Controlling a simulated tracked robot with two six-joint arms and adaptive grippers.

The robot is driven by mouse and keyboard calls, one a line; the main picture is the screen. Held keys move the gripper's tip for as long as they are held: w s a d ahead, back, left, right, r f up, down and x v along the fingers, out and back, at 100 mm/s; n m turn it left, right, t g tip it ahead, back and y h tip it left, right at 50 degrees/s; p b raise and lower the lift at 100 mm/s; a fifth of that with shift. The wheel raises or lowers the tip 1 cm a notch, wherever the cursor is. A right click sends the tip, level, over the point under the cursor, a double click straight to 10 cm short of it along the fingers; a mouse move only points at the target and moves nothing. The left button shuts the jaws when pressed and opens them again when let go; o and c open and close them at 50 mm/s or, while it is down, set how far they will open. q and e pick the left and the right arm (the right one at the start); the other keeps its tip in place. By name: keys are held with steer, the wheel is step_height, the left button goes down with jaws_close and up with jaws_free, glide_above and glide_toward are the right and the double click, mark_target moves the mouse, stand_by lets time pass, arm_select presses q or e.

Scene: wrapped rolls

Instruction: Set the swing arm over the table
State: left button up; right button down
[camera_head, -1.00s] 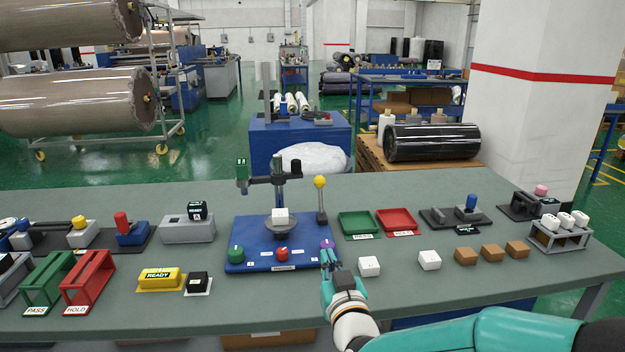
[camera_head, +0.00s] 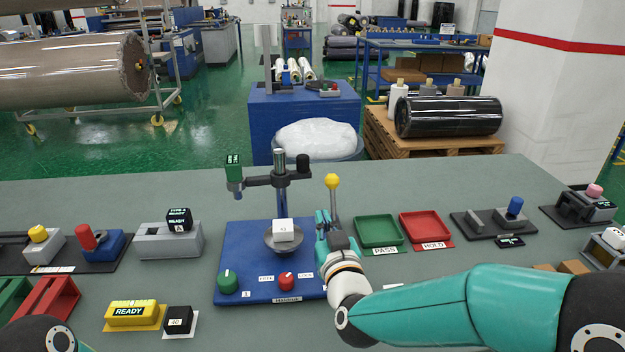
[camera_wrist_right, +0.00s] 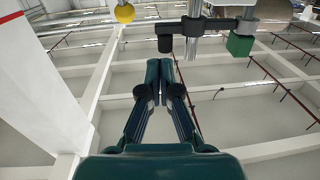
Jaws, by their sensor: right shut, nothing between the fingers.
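The swing arm (camera_head: 268,181) is a dark horizontal bar on a silver post at the back of a blue board (camera_head: 250,258). Its green head (camera_head: 234,168) points left and a black knob (camera_head: 303,162) is at its right end. The round grey table (camera_head: 269,241) carries a white block (camera_head: 283,230); the green head is to the left of and behind it. My right gripper (camera_head: 321,218) is shut and empty at the board's right edge, right of the table and below the black knob. The wrist view shows its closed fingers (camera_wrist_right: 166,70) pointing toward the swing arm (camera_wrist_right: 207,25). My left gripper is out of view.
A yellow-ball lever (camera_head: 332,182) stands close behind my right gripper. A green dial (camera_head: 228,281) and a red button (camera_head: 286,281) are on the board's front. Green (camera_head: 380,231) and red (camera_head: 427,229) trays lie to the right.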

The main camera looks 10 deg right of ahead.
steer(key=shift+s+d, duration=0.1)
steer(key=shift+d, duration=0.1)
steer(key=w+a+p, duration=0.1)
steer(key=w+p, duration=0.3)
steer(key=w, duration=1)
steer(key=shift+a, duration=0.15)
